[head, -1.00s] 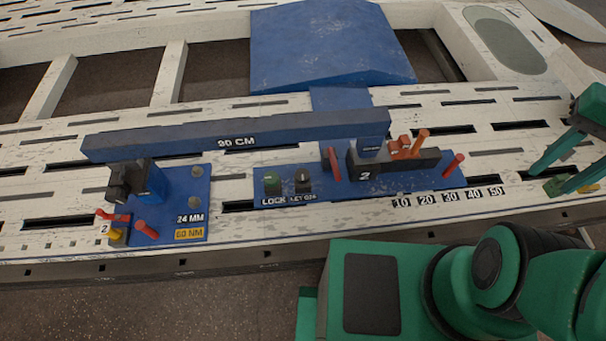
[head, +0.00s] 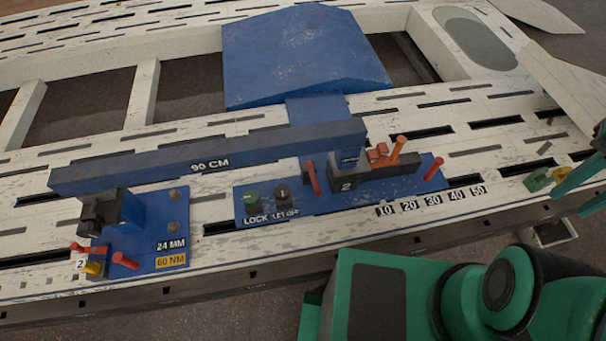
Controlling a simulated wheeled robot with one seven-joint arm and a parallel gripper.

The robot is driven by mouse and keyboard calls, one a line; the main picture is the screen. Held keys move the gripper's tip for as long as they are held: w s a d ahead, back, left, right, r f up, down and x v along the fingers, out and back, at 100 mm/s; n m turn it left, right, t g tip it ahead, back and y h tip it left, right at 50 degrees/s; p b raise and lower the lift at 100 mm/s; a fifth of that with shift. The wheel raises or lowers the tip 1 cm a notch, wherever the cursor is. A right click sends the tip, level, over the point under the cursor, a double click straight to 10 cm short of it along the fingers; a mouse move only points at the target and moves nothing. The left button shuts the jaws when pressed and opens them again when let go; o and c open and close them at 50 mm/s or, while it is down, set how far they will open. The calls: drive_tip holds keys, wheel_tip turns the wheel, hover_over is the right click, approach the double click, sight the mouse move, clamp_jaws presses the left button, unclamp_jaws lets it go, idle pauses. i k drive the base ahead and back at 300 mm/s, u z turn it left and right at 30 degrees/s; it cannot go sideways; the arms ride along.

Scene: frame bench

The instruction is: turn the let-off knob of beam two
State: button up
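Beam two is the long blue beam marked 90 CM (head: 211,166). Its right end is at a blue and dark carriage marked 2 (head: 347,186). The let-off knob (head: 282,194) is small and dark with a light mark, above a label reading LET OFF. A green knob (head: 251,198) labelled LOCK stands just left of it. Both sit on a blue plate (head: 300,206). My gripper (head: 567,204) is cut off by the right edge of the head view. Its green fingers look spread with nothing between them, well to the right of the knobs.
A blue plate (head: 152,227) at left carries a black and blue post, red pegs and 24 MM and 60 NM labels. Red pegs (head: 314,178) stand near the let-off knob. A small olive block (head: 538,181) lies near my gripper.

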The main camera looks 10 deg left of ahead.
sight(282, 192)
drive_tip(key=z, duration=0.15)
drive_tip(key=k, duration=1.85)
drive_tip(key=u, duration=0.35)
drive_tip(key=i, duration=1)
drive_tip(key=z, duration=0.05)
